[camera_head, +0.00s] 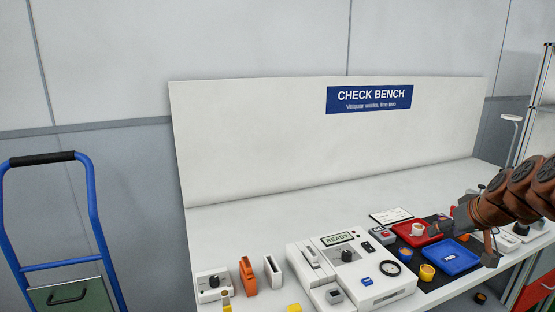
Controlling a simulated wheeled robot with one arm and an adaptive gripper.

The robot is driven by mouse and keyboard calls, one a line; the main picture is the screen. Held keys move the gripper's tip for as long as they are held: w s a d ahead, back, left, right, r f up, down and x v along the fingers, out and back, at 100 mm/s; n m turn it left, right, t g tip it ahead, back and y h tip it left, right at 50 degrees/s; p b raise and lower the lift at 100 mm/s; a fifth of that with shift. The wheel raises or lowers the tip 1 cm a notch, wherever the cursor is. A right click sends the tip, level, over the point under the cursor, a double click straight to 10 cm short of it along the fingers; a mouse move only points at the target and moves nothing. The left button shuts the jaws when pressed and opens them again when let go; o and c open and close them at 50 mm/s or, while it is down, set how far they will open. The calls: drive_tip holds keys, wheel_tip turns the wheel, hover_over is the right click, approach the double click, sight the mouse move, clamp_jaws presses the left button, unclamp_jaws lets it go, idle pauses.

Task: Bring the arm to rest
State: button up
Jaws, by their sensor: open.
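My arm (515,193) reaches in from the right edge in the camera_head view. My gripper (478,238) is at its end, over the right part of the bench, above and beside the blue tray (465,263). Its fingers point down and look apart, with nothing seen between them. The gripper hides part of the bench behind it.
The white check bench (240,218) carries a console (375,275) showing READY, an orange holder (247,275), a red tray (403,239) with a white cup, and a yellow cup (427,272). A blue-handled cart (70,265) stands left. The bench's back left is clear.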

drive_tip(key=s+a+f+g+y+b, duration=0.1)
drive_tip(key=s+a+f+g+b, duration=0.1)
drive_tip(key=s+a+f, duration=0.4)
drive_tip(key=s+a+f+n+g+b, duration=0.15)
drive_tip(key=s+a, duration=0.25)
drive_tip(key=a, duration=0.4)
drive_tip(key=s+a+f+g+y+b, duration=0.1)
drive_tip(key=s+a+f+g, duration=0.1)
drive_tip(key=s+a+f, duration=0.4)
drive_tip(key=s+a+f+m+g+h+b, duration=0.1)
drive_tip(key=s+a+f+g+b, duration=0.2)
drive_tip(key=s, duration=0.8)
drive_tip(key=s+a+f+g+h+b, duration=0.1)
drive_tip(key=s+f+g+h, duration=0.15)
drive_tip(key=s+f, duration=0.6)
wheel_tip(320, 180, up, 20)
drive_tip(key=t+p, duration=0.1)
drive_tip(key=p, duration=1.4)
drive_tip(key=shift+s+a+y+p, duration=0.2)
drive_tip(key=shift+s+y+p, duration=0.15)
drive_tip(key=shift+s+y, duration=0.1)
